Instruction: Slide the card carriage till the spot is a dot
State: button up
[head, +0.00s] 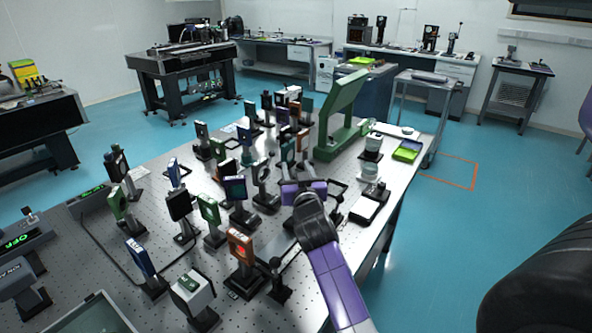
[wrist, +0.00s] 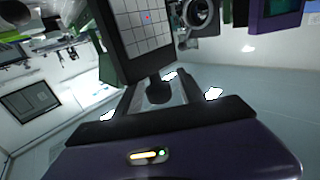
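In the wrist view a dark-framed card (wrist: 140,32) with a pale grid stands tilted on a short black post (wrist: 158,92). A small pinkish-red spot (wrist: 148,17) shows on the grid; its exact shape is too small to tell. My gripper (wrist: 158,80) is open, its two dark fingers reaching forward on either side of the post's foot, with gaps visible. I cannot tell whether the post is between the fingers or beyond them. In the head view my gripper (head: 303,190) is low over the right part of the optical table; I cannot pick out the card there.
Many mounted optics crowd the perforated table (head: 100,235), including an orange-framed mount (head: 241,246) and a purple-framed one (head: 235,188). A tall green stand (head: 340,115) rises behind my gripper. A green tray (head: 407,150) sits at the far right corner.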

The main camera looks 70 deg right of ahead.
jog(key=b+v, duration=0.2)
jog(key=v, duration=0.5)
jog(key=shift+s+a, duration=0.2)
jog(key=shift+a, duration=0.15)
dwell(0.5)
